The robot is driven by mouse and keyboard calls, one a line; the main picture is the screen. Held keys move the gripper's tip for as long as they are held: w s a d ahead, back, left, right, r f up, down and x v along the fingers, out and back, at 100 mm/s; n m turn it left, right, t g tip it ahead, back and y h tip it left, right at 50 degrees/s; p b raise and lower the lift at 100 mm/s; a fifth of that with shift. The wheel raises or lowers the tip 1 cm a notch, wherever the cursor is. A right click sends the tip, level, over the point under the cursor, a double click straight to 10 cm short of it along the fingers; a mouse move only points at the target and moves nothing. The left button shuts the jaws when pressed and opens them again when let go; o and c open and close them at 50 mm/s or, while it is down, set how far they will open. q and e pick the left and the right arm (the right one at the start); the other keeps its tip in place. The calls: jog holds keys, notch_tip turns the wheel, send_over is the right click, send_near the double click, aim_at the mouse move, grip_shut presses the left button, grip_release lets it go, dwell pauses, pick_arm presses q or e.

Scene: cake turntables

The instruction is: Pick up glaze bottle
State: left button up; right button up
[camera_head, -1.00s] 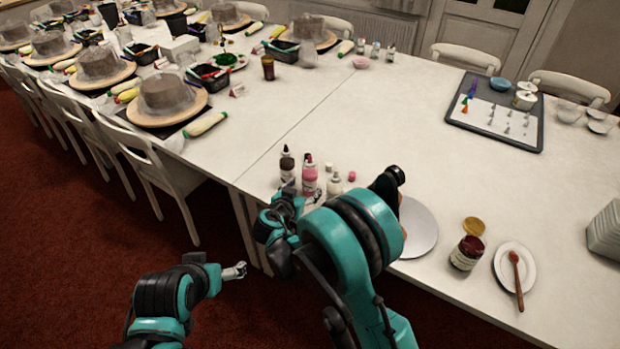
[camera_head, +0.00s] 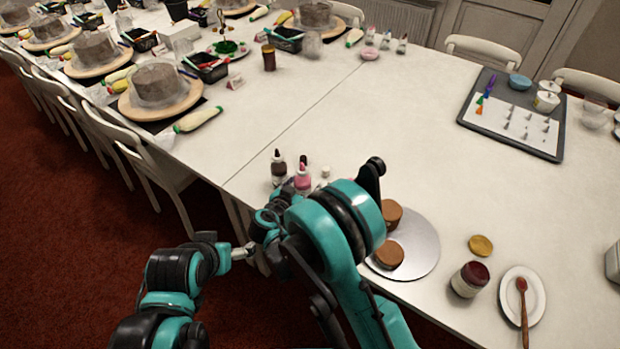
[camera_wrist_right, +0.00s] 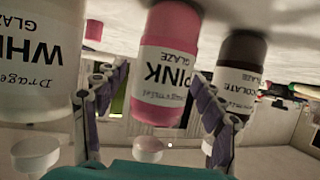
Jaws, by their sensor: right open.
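The pink glaze bottle (camera_head: 303,180) stands on the table near its front edge. In the right wrist view, which looks upside down, the pink bottle (camera_wrist_right: 168,65) lies between the two fingers of my right gripper (camera_wrist_right: 158,95). These fingers are open, one on each side; I cannot tell whether they touch it. The white glaze bottle (camera_wrist_right: 38,65) is to the left and the chocolate glaze bottle (camera_wrist_right: 236,75) to the right in that view. The chocolate bottle (camera_head: 279,168) also shows in the head view. My left gripper (camera_head: 243,252) is low before the table edge; its jaws are unclear.
Two small brown cakes (camera_head: 388,257) sit on a silver round board (camera_head: 420,240) right of my right arm. A dark red jar (camera_head: 469,279), a yellow lid (camera_head: 481,245) and a white plate (camera_head: 515,290) with a spoon lie further right. The table middle is clear.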

aim_at(302, 163)
jog(key=shift+s+a+r, duration=0.15)
jog(key=shift+s, duration=0.15)
jog(key=c, duration=0.4)
pick_arm(q)
jog(key=shift+s+a, duration=0.15)
jog(key=shift+s, duration=0.1)
pick_arm(e)
jog(key=c, duration=0.5)
jog(key=shift+o, duration=0.2)
notch_tip(302, 163, up, 10)
jog(key=p, duration=0.4)
pick_arm(q)
notch_tip(302, 163, up, 4)
jog(key=shift+r, duration=0.2)
